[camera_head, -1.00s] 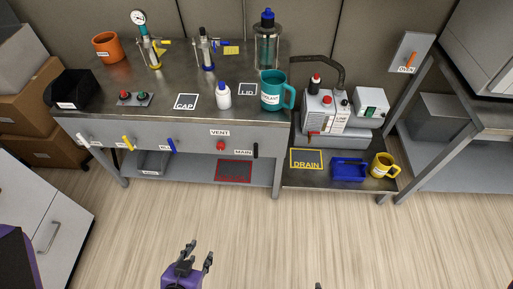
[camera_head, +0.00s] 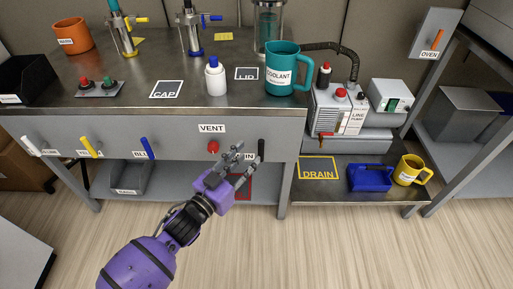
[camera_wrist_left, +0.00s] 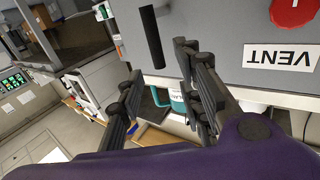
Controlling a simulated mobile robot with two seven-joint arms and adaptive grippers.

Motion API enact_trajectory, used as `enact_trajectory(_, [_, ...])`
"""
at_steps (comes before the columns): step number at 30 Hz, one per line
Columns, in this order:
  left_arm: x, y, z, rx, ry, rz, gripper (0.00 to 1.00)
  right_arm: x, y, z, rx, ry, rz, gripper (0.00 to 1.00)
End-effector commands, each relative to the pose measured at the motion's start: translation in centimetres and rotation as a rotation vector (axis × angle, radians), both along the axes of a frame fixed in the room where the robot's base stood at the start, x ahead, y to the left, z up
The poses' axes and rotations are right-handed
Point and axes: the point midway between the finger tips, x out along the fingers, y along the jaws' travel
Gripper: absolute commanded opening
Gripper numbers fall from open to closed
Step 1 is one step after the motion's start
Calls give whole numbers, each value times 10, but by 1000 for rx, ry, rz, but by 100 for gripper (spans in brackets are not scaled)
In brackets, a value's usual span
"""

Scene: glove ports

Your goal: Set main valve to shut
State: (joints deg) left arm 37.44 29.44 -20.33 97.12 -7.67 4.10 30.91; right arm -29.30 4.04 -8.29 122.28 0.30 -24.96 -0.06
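My left gripper (camera_head: 242,160) is in front of the panel, just left of and slightly below the handle in the head view. In the left wrist view its fingers (camera_wrist_left: 160,62) are spread with nothing between them. I see no clear contact with the handle. My right gripper is not in view.
The red VENT knob (camera_head: 213,147) is close to the left gripper. White, yellow (camera_head: 90,146) and blue levers stick out of the panel farther left. The line pump (camera_head: 345,110) stands right of the bench. The floor in front is clear.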

Motion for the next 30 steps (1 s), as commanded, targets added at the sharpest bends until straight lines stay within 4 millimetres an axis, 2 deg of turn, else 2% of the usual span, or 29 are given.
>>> enact_trajectory(7, [28,-20,-1,-7,4,0,33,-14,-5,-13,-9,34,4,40])
enact_trajectory(15, [57,-39,-2,-5,7,2,33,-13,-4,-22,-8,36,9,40])
enact_trajectory(26, [63,-42,-1,-5,7,2,33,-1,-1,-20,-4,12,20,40])
enact_trajectory(30, [63,-42,-1,-5,7,2,16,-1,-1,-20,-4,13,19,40])
